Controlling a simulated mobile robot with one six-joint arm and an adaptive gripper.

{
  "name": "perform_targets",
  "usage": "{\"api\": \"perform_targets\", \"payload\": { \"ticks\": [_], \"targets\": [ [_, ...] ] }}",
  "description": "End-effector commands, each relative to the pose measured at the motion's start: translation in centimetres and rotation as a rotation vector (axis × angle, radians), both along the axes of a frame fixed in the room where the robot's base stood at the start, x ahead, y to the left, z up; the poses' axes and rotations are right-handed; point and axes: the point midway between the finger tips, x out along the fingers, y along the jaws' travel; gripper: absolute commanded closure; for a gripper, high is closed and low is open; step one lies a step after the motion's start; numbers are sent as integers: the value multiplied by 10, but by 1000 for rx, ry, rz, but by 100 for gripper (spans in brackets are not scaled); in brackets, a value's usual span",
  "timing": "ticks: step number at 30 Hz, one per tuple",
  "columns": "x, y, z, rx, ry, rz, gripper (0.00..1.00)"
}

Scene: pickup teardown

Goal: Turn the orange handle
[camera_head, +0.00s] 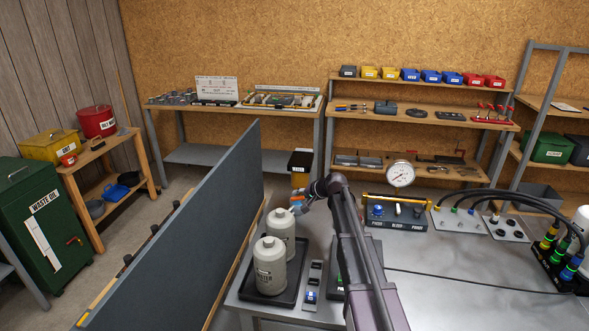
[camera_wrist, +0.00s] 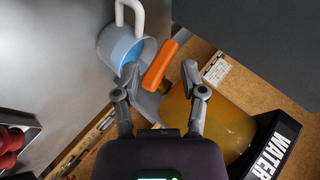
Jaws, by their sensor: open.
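The orange handle (camera_wrist: 161,65) is a short bar lying at a slant in the wrist view, beside an amber rounded body (camera_wrist: 225,118). A black block lettered "WATER" (camera_wrist: 281,146) adjoins the amber body. My gripper (camera_wrist: 161,84) is open, with one finger on each side of the handle's lower part in the picture. I cannot tell whether either finger touches it. In the head view my gripper (camera_head: 312,196) is at the end of the arm, just below the black-topped unit (camera_head: 300,161), and a small orange patch (camera_head: 297,197) shows beside it.
A grey cup with blue inside (camera_wrist: 125,50) and a white hooked handle is close to my left finger. Two pale canisters (camera_head: 270,266) stand in a black tray left of my arm. A dark partition (camera_head: 200,220) stands further left. A pressure gauge (camera_head: 400,174) is at right.

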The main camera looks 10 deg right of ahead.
Motion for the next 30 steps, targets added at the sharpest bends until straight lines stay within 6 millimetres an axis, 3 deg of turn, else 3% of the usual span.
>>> {"api": "perform_targets", "payload": {
  "ticks": [18,29,30],
  "targets": [
    [-49,-43,55,2,-1,0,46],
    [-72,-65,81,2,-1,0,46],
    [-69,-60,80,-13,9,7,46]
  ]
}}
